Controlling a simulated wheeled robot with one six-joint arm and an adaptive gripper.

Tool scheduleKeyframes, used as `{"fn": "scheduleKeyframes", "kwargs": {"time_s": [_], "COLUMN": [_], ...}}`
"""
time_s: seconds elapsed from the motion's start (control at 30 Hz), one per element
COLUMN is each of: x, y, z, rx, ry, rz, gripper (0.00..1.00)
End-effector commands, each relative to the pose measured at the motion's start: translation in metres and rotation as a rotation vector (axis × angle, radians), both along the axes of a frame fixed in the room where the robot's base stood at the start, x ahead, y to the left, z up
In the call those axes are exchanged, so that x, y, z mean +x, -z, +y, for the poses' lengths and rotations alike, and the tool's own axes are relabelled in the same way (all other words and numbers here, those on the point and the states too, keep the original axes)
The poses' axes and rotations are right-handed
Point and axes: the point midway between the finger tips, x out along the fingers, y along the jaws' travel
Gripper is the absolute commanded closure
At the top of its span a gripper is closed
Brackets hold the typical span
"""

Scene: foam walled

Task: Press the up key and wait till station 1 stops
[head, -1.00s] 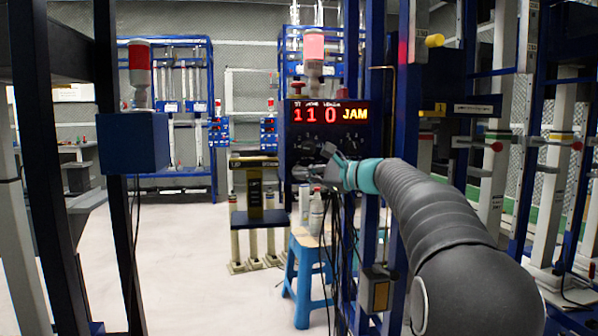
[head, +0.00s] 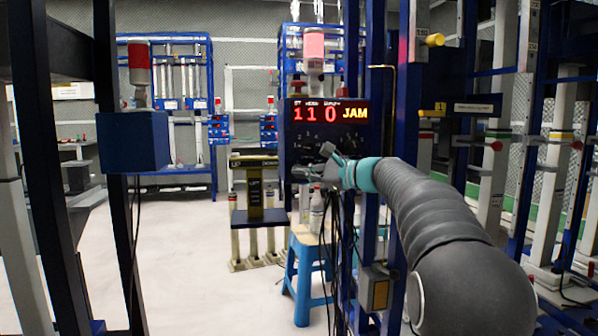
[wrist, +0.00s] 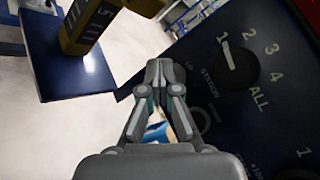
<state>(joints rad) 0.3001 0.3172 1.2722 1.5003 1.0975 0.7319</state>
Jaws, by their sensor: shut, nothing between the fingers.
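The dark control panel (head: 288,150) stands in the middle of the head view. Its display (head: 330,113) reads "1", "1 0" in red and "JAM" in yellow. In the wrist view the panel face (wrist: 210,30) fills the right side. Its station selector knob (wrist: 238,63), marked 1 to 4 and ALL, has its white line towards 1. Another round control (wrist: 197,119) is partly hidden behind my right finger. My gripper (head: 298,172) is shut and empty at the panel's lower left; in the wrist view its fingertips (wrist: 165,68) are together. I cannot make out the up key or tell contact.
A blue stool (head: 303,262) with bottles (head: 316,212) stands below the panel. A blue upright (head: 375,60) is close beside my arm. A yellow and black post (head: 255,197) stands left of the panel. Light floor is clear at left centre.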

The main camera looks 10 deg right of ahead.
Motion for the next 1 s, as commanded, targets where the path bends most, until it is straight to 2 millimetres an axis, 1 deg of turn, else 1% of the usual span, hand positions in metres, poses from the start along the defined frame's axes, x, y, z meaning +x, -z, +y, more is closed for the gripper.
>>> {"fn": "scheduleKeyframes", "kwargs": {"time_s": [0.73, 1.0], "x": [0.0049, -0.0032], "y": [0.0001, 0.0020], "z": [0.0000, -0.0002], "rx": [0.000, 0.000], "ry": [0.000, 0.000], "rz": [0.000, 0.000], "gripper": [1.00, 1.00]}}
